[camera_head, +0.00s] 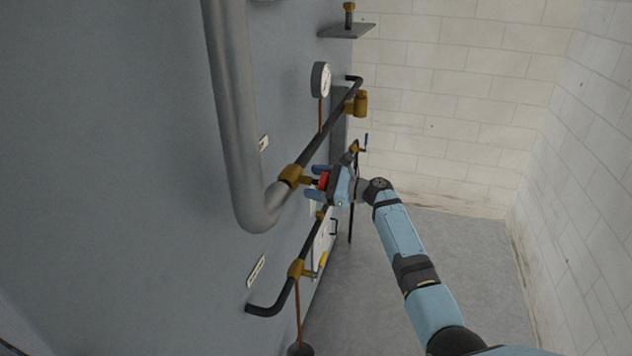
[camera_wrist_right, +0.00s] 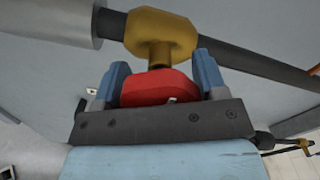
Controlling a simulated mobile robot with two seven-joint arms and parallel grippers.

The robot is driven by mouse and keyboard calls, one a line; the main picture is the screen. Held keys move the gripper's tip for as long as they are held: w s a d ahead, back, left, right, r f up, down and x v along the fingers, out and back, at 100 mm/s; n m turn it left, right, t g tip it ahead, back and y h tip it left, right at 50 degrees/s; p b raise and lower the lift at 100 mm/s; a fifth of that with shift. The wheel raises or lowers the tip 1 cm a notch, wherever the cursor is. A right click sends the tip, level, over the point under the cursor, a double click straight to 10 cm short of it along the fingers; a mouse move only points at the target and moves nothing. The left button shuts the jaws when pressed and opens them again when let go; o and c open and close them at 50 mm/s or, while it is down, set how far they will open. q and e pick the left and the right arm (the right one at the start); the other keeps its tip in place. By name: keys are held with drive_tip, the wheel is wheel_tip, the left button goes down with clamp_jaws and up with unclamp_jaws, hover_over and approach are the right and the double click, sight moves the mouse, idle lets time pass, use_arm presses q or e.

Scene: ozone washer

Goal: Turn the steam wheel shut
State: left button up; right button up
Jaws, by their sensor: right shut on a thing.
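The steam wheel (camera_head: 324,180) is a small red handwheel on a brass valve (camera_head: 293,176) in the dark upper pipe. In the right wrist view the red wheel (camera_wrist_right: 160,88) sits below the brass valve body (camera_wrist_right: 161,35). My right gripper (camera_head: 321,182) is at the wheel, with one blue finger on each side of it. It is shut on the wheel, and the fingers hide part of its rim. In the right wrist view my gripper (camera_wrist_right: 160,80) also straddles the wheel. My left gripper is not in view.
A thick grey pipe (camera_head: 232,110) bends into the valve from the left. A round gauge (camera_head: 320,80) stands above the dark pipe (camera_head: 325,133). A lower pipe (camera_head: 287,292) carries a brass valve with a yellow handle (camera_head: 323,259). Bare floor (camera_head: 440,250) lies to the right.

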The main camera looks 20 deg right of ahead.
idle(0.4)
drive_tip(key=o, duration=0.9)
drive_tip(key=shift+o, duration=0.2)
drive_tip(key=b+v, duration=0.3)
drive_tip(key=v, duration=1)
drive_tip(key=shift+s+d, duration=0.3)
